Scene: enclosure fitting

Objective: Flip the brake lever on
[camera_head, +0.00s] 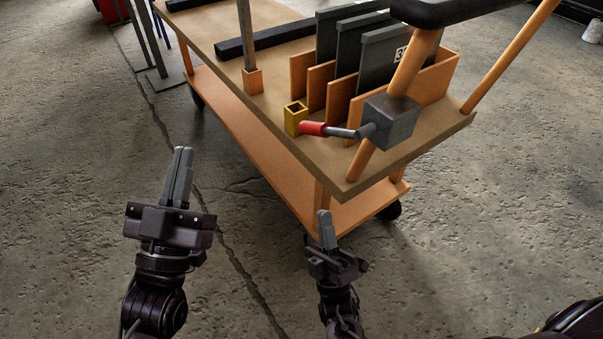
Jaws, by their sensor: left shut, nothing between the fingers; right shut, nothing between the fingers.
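The brake lever (347,132) is a short grey rod with a red grip (312,128) at its end. It comes out of a grey box (391,122) on an orange post of the cart and points left, roughly level. The red grip's end is close to a small yellow open-topped bracket (295,118); I cannot tell whether they touch. My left gripper (181,150) is shut and empty over the floor, left of the cart. My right gripper (323,213) is shut and empty, in front of the cart's near corner and below the lever in the picture.
The cart (225,62) has a wooden top, an orange lower shelf (262,150), posts and a black push handle (450,8). Dark panels (383,60) stand in an orange rack behind the lever. Grey stands (160,78) are at the far left. The floor around my grippers is clear.

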